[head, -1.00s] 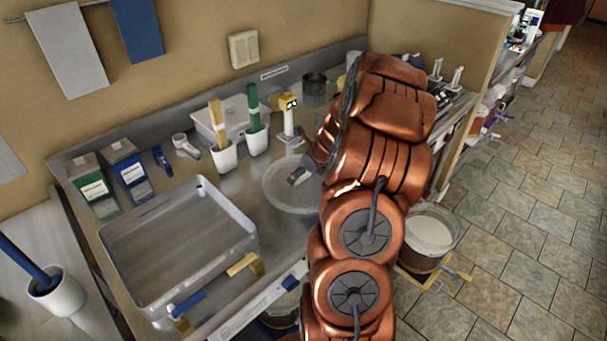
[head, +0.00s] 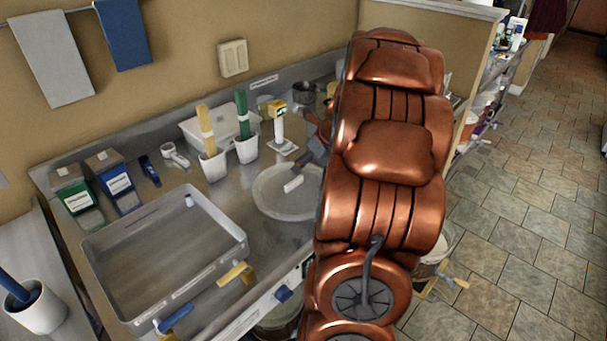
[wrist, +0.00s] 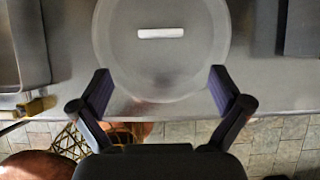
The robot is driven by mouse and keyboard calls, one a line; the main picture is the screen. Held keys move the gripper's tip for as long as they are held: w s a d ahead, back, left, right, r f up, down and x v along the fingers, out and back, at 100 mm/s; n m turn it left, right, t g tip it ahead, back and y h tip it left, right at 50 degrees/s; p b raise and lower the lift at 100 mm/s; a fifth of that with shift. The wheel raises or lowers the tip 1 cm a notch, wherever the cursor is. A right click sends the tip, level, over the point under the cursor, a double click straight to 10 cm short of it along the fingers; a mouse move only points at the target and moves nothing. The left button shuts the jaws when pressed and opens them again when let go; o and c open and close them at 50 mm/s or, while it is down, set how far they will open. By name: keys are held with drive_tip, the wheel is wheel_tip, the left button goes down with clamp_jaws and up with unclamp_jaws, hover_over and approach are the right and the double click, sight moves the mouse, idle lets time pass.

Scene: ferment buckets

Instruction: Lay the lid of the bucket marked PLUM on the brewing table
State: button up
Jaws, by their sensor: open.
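A round translucent lid (head: 268,203) with a white bar handle lies flat on the steel brewing table (head: 222,182), right of the grey tray. In the head view my arm hides much of the gripper (head: 300,159). A bucket (head: 436,245) stands on the floor right of my arm, partly hidden; I can read no PLUM mark.
A big grey tray (head: 110,240) fills the table's left front, with yellow and blue clips near it. Two white cups (head: 212,165) with brushes and a yellow-headed stand (head: 280,130) are behind the lid. Another bucket (head: 278,322) shows under the front edge. Tiled floor is open at right.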

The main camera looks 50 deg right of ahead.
drive_tip(key=s+a+r+n+g+y, duration=0.1)
drive_tip(key=s+a+n+g, duration=0.1)
drive_tip(key=a+n, duration=0.85)
drive_tip(key=s+a+r+n+g+y, duration=0.2)
drive_tip(key=a+n, duration=0.4)
drive_tip(key=a, duration=0.9)
drive_tip(key=s+a+n+g+h, duration=0.1)
drive_tip(key=s+a+n+g, duration=0.1)
drive_tip(key=s+a+n, duration=0.4)
drive_tip(key=s+a+n+g+h, duration=0.1)
drive_tip(key=s+a+n, duration=0.4)
drive_tip(key=s+n, duration=0.8)
drive_tip(key=shift+s+a+f+n+g+h, duration=0.35)
drive_tip(key=shift+s+a+f+g+h, duration=0.05)
